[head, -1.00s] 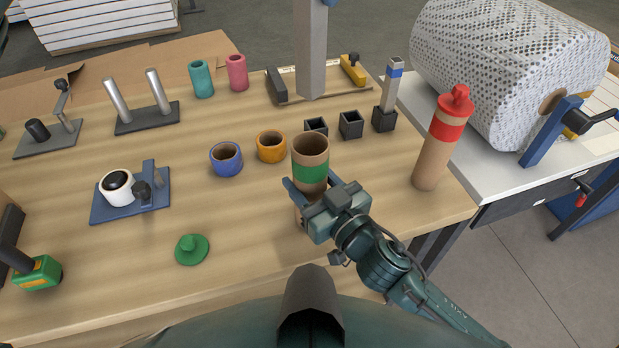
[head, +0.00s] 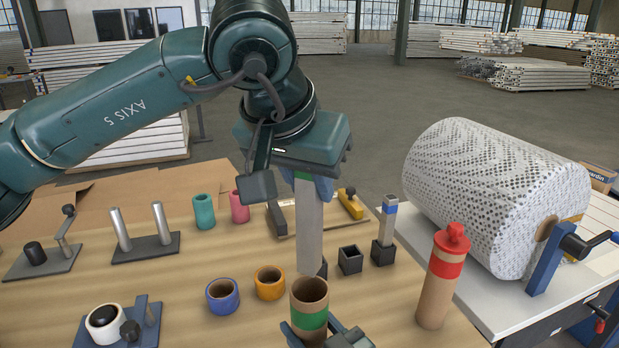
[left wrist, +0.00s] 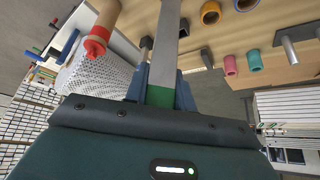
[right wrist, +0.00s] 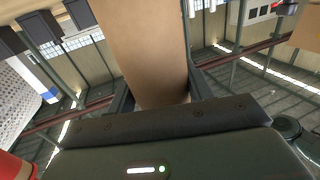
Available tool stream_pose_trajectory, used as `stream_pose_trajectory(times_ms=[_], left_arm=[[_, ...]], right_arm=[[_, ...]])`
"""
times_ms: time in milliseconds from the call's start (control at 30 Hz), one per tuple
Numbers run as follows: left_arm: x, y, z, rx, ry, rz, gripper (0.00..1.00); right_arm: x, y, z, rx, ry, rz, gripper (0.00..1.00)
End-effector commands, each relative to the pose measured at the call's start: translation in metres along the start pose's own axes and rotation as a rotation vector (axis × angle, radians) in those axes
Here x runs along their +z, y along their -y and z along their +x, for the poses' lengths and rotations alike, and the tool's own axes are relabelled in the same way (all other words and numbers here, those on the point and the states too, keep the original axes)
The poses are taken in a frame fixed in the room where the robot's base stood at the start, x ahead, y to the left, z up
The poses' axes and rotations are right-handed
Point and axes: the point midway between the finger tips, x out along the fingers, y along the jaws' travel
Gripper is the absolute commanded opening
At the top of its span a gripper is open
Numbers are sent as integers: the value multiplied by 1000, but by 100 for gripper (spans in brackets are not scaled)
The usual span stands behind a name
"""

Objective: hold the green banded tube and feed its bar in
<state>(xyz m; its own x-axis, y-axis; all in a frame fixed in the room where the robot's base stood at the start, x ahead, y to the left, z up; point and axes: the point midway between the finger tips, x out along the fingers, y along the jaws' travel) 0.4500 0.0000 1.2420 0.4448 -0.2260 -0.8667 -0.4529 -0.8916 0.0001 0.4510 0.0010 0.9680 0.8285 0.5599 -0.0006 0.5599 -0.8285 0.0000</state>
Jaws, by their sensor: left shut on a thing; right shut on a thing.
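My left gripper (head: 310,182) is shut on the upper end of a grey bar (head: 309,228) with a green band, which hangs upright. In the left wrist view the green band (left wrist: 160,97) sits between the fingers. My right gripper (head: 318,338) is shut on the brown tube with a green band (head: 310,320), held upright with its open mouth up. The tube also fills the middle of the right wrist view (right wrist: 150,45). The bar's lower end shows just at the far rim of the tube's mouth; I cannot tell whether it is above or behind it.
A capped red-banded tube (head: 440,280) stands to the right. Black sockets (head: 350,260) are close behind the tube, one holding a blue-banded bar (head: 388,222). Blue (head: 222,296) and orange (head: 269,283) rings stand left. A large wrapped roll (head: 490,195) is at right.

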Motion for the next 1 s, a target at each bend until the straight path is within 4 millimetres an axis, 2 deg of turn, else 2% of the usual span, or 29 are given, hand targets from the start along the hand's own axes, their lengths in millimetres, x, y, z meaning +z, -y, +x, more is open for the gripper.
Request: stream_pose_trajectory(times_ms=[1000], left_arm=[[33, 0, 56, 1, 1, 1, 0]], right_arm=[[1, 0, 0, 0, 2, 0, 24]])
